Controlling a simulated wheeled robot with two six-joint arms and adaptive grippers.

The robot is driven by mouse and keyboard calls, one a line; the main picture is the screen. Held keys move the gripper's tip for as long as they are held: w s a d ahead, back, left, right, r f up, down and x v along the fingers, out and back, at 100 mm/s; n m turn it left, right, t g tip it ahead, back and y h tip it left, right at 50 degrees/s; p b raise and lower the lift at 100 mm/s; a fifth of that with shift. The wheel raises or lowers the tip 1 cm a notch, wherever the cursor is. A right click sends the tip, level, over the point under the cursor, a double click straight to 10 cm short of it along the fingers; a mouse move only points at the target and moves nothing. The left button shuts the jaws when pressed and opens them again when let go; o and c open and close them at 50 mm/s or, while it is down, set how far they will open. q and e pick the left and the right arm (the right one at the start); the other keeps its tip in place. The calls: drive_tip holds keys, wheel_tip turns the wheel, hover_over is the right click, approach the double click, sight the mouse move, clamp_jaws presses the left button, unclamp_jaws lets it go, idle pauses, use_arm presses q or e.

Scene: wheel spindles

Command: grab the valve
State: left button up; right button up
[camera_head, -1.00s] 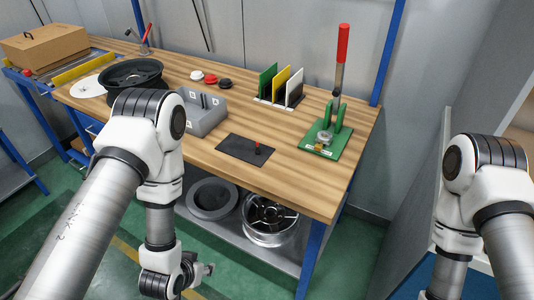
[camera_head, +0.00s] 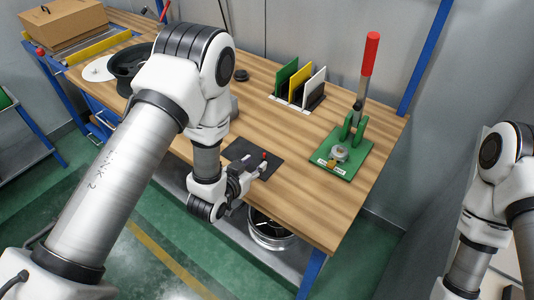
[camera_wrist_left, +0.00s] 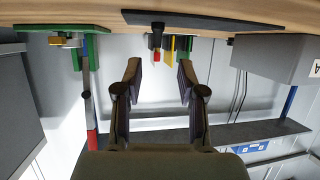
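The valve is a small dark piece with a red tip (camera_head: 265,156). It stands on a dark mat (camera_head: 238,150) on the wooden bench. In the left wrist view, which is upside down, the valve (camera_wrist_left: 156,41) stands on the mat (camera_wrist_left: 200,21) beyond the fingertips, roughly between them. My left gripper (camera_head: 256,169) is at the mat's front edge, close to the valve. The left wrist view shows its two fingers (camera_wrist_left: 158,68) apart with nothing between them. In the head view my left arm hides part of the bench. My right gripper is out of view.
A green press (camera_head: 352,155) with a tall red handle stands right of the mat. Green, yellow and white plates (camera_head: 314,86) stand in a rack behind. A grey block (camera_wrist_left: 270,56) shows in the wrist view. A wheel rim (camera_head: 270,236) lies on the lower shelf.

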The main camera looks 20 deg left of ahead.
sight(264, 158)
use_arm(q)
drive_tip(key=shift+w+d+f+p, duration=0.1)
drive_tip(key=shift+w+d+p, duration=0.1)
drive_tip(key=shift+w+p, duration=0.25)
drive_tip(key=shift+w+d+f+p, duration=0.1)
drive_tip(key=shift+w+d+p, duration=0.1)
drive_tip(key=shift+w, duration=0.3)
drive_tip(key=x, duration=0.3)
drive_tip(key=shift+w+f, duration=0.25)
drive_tip(key=shift+f, duration=0.2)
drive_tip(key=shift+s+r, duration=0.1)
drive_tip(key=shift+s, duration=0.05)
drive_tip(key=shift+s+r, duration=0.1)
drive_tip(key=c, duration=0.7)
clamp_jaws()
